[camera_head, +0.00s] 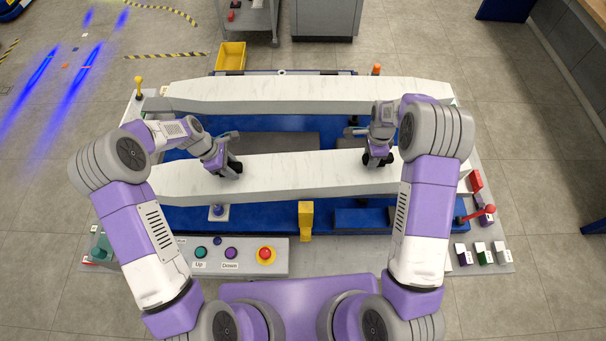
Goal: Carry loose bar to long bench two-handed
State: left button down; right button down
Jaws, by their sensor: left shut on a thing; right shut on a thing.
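Two long white bars with tapered ends lie across the picture at a blue-decked lift cart (270,219). The near bar (300,175) is between my arms, and both grippers are on it. My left gripper (228,169) is shut on its upper part left of the middle. My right gripper (377,158) is shut on it right of the middle. The near bar looks level; I cannot tell whether it touches the deck. The far bar (290,92) lies parallel behind it, apart from both grippers. A wood-topped bench (592,10) shows partly at the upper right; I cannot tell if it is the long bench.
The cart's front panel (185,262) has teal and purple buttons and a red stop button (265,254). A red-knobbed lever (489,210) stands at its right. A yellow bin (231,55) and grey shelf cart (248,18) stand behind. Floor is free at left and right.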

pick_arm(q)
jog(key=shift+w+r, duration=0.2)
pick_arm(e)
jog(key=shift+w+r, duration=0.15)
jog(key=shift+w, duration=0.1)
pick_arm(q)
jog(key=shift+r, duration=0.1)
pick_arm(e)
jog(key=shift+r, duration=0.1)
